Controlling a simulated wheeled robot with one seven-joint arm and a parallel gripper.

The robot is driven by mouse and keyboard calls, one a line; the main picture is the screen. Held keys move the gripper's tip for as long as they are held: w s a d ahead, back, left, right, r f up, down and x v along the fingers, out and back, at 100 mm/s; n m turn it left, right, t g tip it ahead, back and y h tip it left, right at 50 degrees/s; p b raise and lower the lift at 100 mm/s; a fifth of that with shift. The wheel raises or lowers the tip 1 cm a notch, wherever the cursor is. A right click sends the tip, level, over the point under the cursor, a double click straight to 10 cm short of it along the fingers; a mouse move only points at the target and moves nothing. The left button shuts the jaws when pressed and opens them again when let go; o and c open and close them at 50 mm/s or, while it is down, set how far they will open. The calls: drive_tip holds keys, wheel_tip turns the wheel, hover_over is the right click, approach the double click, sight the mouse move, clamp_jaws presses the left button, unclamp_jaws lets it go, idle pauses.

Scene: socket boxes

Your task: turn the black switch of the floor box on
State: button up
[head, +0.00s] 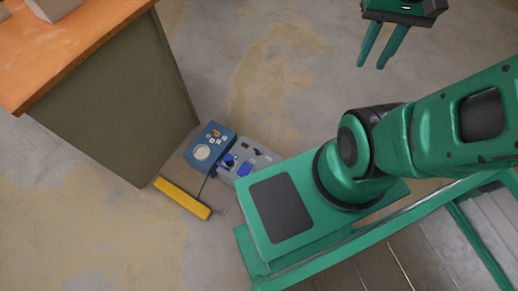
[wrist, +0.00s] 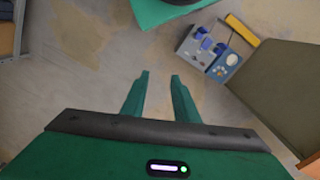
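The floor box is on the floor beside the base of the brown cabinet. In the head view it shows a blue panel (head: 211,148) with a round pale dial or socket, and a grey panel (head: 262,156) with blue parts and small dark parts. The black switch cannot be told apart at this size. The box also shows at the upper right of the wrist view (wrist: 195,47). My gripper (head: 372,57) is at the top right of the head view, well apart from the box. In the wrist view its two fingers (wrist: 160,75) stand apart with nothing between them.
A yellow bar (head: 182,198) lies on the floor in front of the box, with a dark cable near it. The cabinet (head: 120,100) with an orange top (head: 70,40) stands on the left. My green base is close to the box's right side. Open floor lies behind.

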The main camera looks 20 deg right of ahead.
drive_tip(key=w+f+n+h, duration=0.1)
drive_tip(key=w+f+n, duration=0.2)
drive_tip(key=w+f, duration=0.65)
drive_tip(key=w+f+n+h, duration=0.1)
drive_tip(key=w+f+n, duration=0.35)
drive_tip(key=w, duration=0.75)
drive_tip(key=w+a+f+n, duration=0.1)
drive_tip(key=w+a+f, duration=0.25)
drive_tip(key=f, duration=0.65)
drive_tip(key=w+a+f+n, duration=0.1)
drive_tip(key=w+a+f, duration=0.25)
drive_tip(key=f, duration=0.75)
drive_tip(key=n+y, duration=0.2)
drive_tip(key=n, duration=0.2)
hover_over(258, 151)
wheel_tip(258, 151, down, 30)
wheel_tip(258, 151, down, 10)
drive_tip(key=shift+w+f, duration=0.15)
drive_tip(key=shift+c, duration=0.3)
